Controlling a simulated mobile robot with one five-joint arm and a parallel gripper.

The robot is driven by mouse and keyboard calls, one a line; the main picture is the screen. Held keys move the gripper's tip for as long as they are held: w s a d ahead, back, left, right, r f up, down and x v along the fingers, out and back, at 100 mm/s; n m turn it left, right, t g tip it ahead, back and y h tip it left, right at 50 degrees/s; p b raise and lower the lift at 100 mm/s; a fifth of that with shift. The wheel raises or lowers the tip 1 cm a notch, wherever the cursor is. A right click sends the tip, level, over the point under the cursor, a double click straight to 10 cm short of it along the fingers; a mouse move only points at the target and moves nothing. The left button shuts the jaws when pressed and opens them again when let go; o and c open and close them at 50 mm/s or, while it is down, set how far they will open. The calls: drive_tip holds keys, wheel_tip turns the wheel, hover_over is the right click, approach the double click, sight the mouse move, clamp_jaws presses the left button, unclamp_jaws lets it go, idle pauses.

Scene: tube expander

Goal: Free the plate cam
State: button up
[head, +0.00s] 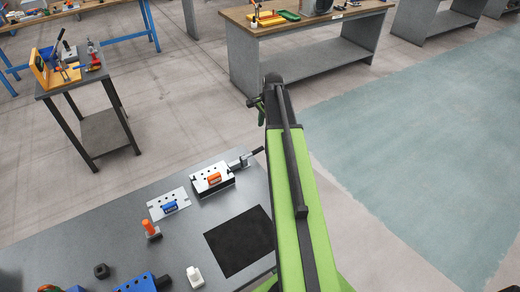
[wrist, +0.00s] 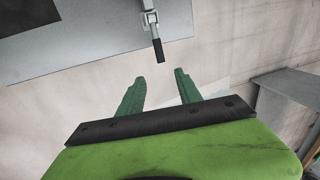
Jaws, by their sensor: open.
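A steel block with a pale holed plate (head: 211,177) and an orange part on top sits near the far edge of the grey table. A metal clamp with a black handle (head: 256,151) sticks out from its right side; I take this to be the cam. In the wrist view the black handle (wrist: 158,50) hangs down from a metal bracket past the table edge. My gripper's green fingers (wrist: 158,75) are open and empty, with the handle's tip beyond them, near the gap. In the head view my gripper (head: 258,104) is partly hidden by my arm.
A loose plate with a blue part (head: 169,204) lies left of the block. An orange peg (head: 151,228), a white piece (head: 194,277), a black nut (head: 101,271) and a black mat (head: 238,240) are on the table (head: 60,250).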

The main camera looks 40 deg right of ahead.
sight(261, 148)
drive_tip(key=w+f+b, duration=0.1)
drive_tip(key=f+b, duration=0.4)
drive_tip(key=w+f+b, duration=0.1)
drive_tip(key=f+b, duration=0.3)
drive_tip(key=f, duration=0.1)
drive_tip(key=w+f+b, duration=0.1)
drive_tip(key=f+b, duration=0.4)
drive_tip(key=shift+f+b, duration=0.3)
drive_tip(key=shift+f, duration=0.05)
drive_tip(key=shift+r, duration=0.1)
clamp_jaws()
idle(0.4)
